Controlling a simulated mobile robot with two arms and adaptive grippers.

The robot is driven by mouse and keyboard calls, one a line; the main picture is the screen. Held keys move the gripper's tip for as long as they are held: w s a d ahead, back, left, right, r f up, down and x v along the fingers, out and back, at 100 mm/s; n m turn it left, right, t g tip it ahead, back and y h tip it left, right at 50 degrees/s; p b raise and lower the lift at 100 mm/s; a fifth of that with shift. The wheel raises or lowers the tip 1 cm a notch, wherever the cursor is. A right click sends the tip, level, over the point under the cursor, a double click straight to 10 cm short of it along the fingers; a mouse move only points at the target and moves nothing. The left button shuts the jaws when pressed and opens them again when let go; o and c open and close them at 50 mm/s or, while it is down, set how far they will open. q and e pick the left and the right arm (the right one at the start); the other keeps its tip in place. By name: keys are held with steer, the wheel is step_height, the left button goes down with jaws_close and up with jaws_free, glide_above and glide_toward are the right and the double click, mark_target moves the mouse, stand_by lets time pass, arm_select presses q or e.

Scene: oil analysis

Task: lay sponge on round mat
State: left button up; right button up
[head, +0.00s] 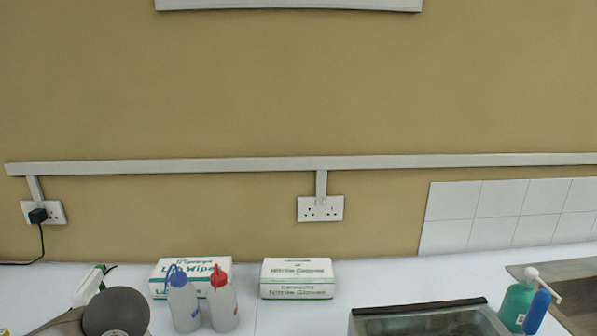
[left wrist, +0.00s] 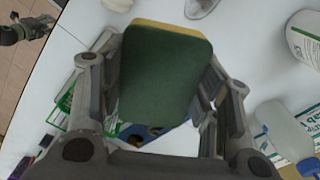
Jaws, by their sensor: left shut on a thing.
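The sponge (left wrist: 160,75), dark green with a yellow edge, is held between the fingers of my left gripper (left wrist: 165,95) in the left wrist view. The gripper is shut on it, and the sponge hides part of the bench behind. The left gripper and sponge do not show in the head view. A dark jointed part (left wrist: 25,30) at the upper left of the wrist view looks like my right gripper; its jaws are too small to read. I cannot make out a round mat in either view.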

arm_select(q)
steer(key=n, duration=0.2)
steer(key=d+n, duration=0.1)
steer(key=n, duration=0.4)
steer(key=shift+s+d+f, duration=0.1)
steer(key=shift+d+f, duration=0.05)
steer(key=shift+d, duration=0.15)
steer(key=shift+d+n, duration=0.2)
steer(key=shift+n, duration=0.7)
steer(key=shift+d+n, duration=0.15)
steer(key=shift+n, duration=0.75)
steer(key=shift+s, duration=0.1)
